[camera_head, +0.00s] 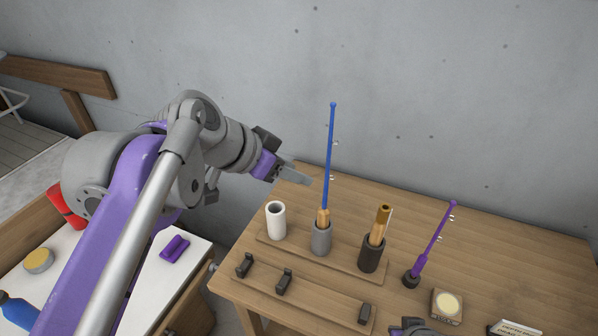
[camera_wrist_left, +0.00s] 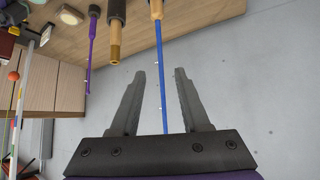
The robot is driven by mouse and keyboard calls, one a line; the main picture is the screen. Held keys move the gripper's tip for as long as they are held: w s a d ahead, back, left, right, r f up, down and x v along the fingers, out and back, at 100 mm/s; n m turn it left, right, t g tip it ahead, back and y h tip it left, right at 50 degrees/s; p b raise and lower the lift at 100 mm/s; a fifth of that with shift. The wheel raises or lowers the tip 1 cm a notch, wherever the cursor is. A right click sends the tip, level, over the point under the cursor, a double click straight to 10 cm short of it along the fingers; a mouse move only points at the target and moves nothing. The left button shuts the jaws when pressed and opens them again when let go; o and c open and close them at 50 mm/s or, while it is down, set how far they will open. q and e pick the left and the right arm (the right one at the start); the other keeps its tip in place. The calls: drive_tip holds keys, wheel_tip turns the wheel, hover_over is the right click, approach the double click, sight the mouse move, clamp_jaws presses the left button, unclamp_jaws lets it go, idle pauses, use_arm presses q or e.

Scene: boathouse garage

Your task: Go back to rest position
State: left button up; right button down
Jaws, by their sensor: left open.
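My left arm comes in from the left. Its open gripper (camera_head: 302,176) is raised above the table's back-left corner, left of a blue rod (camera_head: 329,150) with a cork-coloured handle. The rod stands upright in a grey cup (camera_head: 321,238). In the left wrist view the fingers (camera_wrist_left: 160,75) are spread and hold nothing. The blue rod (camera_wrist_left: 159,60) shows between them in the picture, apparently beyond them. A dark and purple part of what looks like my right gripper (camera_head: 412,328) shows at the bottom edge; its jaws are not clear.
The wooden table (camera_head: 480,240) also bears a white cup (camera_head: 276,220), a black cup (camera_head: 371,253) with a brown handle, a leaning purple rod (camera_head: 436,236), a small box (camera_head: 447,306) and black brackets (camera_head: 284,280). A white-topped bench (camera_head: 195,247) stands left. A grey wall (camera_head: 450,90) is behind.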

use_arm(q)
drive_tip(key=s+a+f+n+y, duration=0.2)
drive_tip(key=s+a+f+n, duration=0.1)
drive_tip(key=f, duration=0.6)
drive_tip(key=s+a+f+n+y, duration=0.2)
drive_tip(key=s+a+f, duration=0.3)
drive_tip(key=f, duration=0.5)
drive_tip(key=s+a+f+n+y, duration=0.2)
drive_tip(key=s+a+f+n, duration=0.1)
drive_tip(key=s+f, duration=0.4)
wheel_tip(320, 180, down, 3)
drive_tip(key=shift+s+a+r+n+g, duration=0.2)
drive_tip(key=shift+s+a+n+g, duration=0.2)
drive_tip(key=shift+a, duration=0.2)
